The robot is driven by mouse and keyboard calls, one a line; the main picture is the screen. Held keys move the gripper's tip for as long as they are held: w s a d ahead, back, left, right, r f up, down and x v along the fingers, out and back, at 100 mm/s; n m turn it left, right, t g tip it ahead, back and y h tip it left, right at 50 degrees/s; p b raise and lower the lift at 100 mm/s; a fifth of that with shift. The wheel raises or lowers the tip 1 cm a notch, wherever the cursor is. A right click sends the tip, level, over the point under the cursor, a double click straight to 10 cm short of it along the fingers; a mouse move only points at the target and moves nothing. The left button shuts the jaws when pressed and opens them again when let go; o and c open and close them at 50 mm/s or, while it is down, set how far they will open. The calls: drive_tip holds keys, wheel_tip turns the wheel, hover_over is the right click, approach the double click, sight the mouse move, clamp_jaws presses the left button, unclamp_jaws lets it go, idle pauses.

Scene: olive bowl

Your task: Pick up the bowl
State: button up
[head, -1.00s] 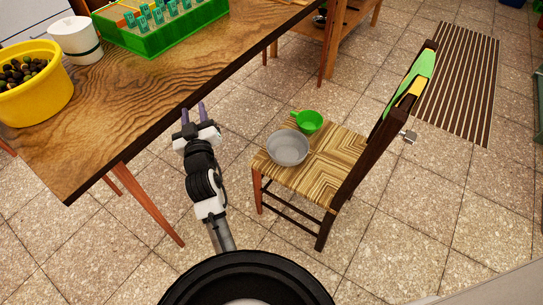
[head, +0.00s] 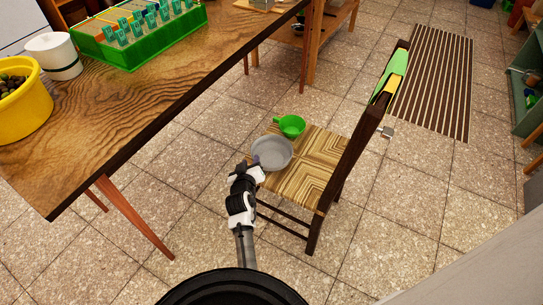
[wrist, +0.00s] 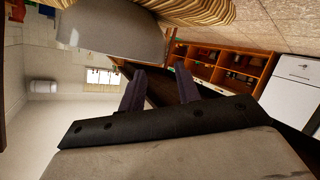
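A round grey bowl (head: 272,153) sits on the woven seat of the chair (head: 305,175), at the seat's left side. A green cup-like vessel (head: 291,125) with a handle stands just behind it. My gripper (head: 246,166) is at the bowl's near left rim; its fingers are partly hard to make out there. In the wrist view my gripper (wrist: 161,80) is open, with two dark fingers apart and nothing between them. The grey bowl's side (wrist: 112,30) shows above and beyond the left finger. I cannot tell whether the fingers touch the bowl.
A wooden table (head: 150,85) stands at the left, holding a yellow tub (head: 22,105), a white container (head: 53,56) and a green crate (head: 105,54). The chair's dark backrest (head: 368,110) rises right of the bowl. A striped mat (head: 435,80) lies behind on the tiled floor.

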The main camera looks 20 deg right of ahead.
drive_tip(key=shift+x, duration=2.65)
drive_tip(key=shift+w+a+r, duration=0.1)
drive_tip(key=shift+w+a, duration=0.05)
drive_tip(key=shift+a, duration=0.05)
clamp_jaws()
